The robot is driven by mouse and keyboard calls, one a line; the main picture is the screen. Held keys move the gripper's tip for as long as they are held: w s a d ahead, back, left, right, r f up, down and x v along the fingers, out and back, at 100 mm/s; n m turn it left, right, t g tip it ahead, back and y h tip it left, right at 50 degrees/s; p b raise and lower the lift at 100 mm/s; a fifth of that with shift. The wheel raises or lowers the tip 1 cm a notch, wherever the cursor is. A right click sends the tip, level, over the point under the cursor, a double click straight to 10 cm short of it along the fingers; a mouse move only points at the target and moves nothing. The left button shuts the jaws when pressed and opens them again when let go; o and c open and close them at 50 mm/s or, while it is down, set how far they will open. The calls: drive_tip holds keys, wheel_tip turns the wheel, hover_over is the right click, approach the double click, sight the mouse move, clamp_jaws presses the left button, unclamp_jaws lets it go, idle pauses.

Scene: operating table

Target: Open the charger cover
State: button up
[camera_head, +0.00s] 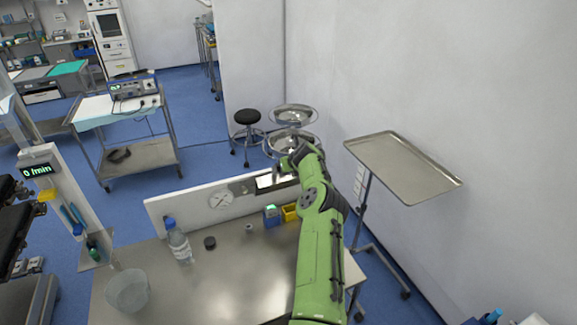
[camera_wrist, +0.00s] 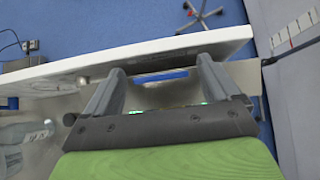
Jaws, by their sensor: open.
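A strip of blue (camera_wrist: 165,76) shows between the fingers, just below the white panel edge. Small green lights show behind the gripper's dark palm. A blue-green box (camera_head: 272,215) and a yellow box (camera_head: 290,212) stand at the panel's foot, left of my arm. I cannot tell which part is the charger cover.
The white panel (camera_head: 180,209) carries a round fitting and a dark-framed slot. On the metal table (camera_head: 225,280) are a bottle (camera_head: 178,243), a dark puck (camera_head: 210,243) and a clear bowl (camera_head: 128,291). A tray stand (camera_head: 405,165) is at right. The table's middle is clear.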

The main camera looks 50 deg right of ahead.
drive_tip(key=b+v, duration=0.3)
drive_tip(key=v, duration=1.2)
drive_tip(key=shift+s+r, duration=0.25)
drive_tip(key=shift+a, duration=0.1)
drive_tip(key=w+a+r+n+g+y, duration=0.1)
drive_tip(key=w+a+r+n, duration=0.1)
drive_tip(key=a+n, duration=0.55)
drive_tip(key=w+a+r+n, duration=0.15)
drive_tip(key=a+n, duration=0.35)
drive_tip(key=a, duration=0.6)
drive_tip(key=w+a+r+n+g+y, duration=0.1)
drive_tip(key=w+a+n, duration=0.2)
drive_tip(key=a+n, duration=0.45)
drive_tip(key=s+a+r+n+b, duration=0.1)
drive_tip(key=s+a+r+n, duration=0.1)
drive_tip(key=s+a+n, duration=0.55)
drive_tip(key=s+a+r+n, duration=0.1)
drive_tip(key=s+a+n, duration=0.4)
drive_tip(key=a, duration=0.5)
drive_tip(key=s+a+f+n+y, duration=0.1)
drive_tip(key=s+a+n, duration=0.2)
drive_tip(key=s+n, duration=0.2)
drive_tip(key=s+a+f+n+y, duration=0.1)
drive_tip(key=s+a+n, duration=0.1)
drive_tip(key=s+n, duration=0.2)
drive_tip(key=s, duration=0.3)
drive_tip(key=shift+a+f+n+y, duration=0.35)
drive_tip(key=shift+a+f+y, duration=0.05)
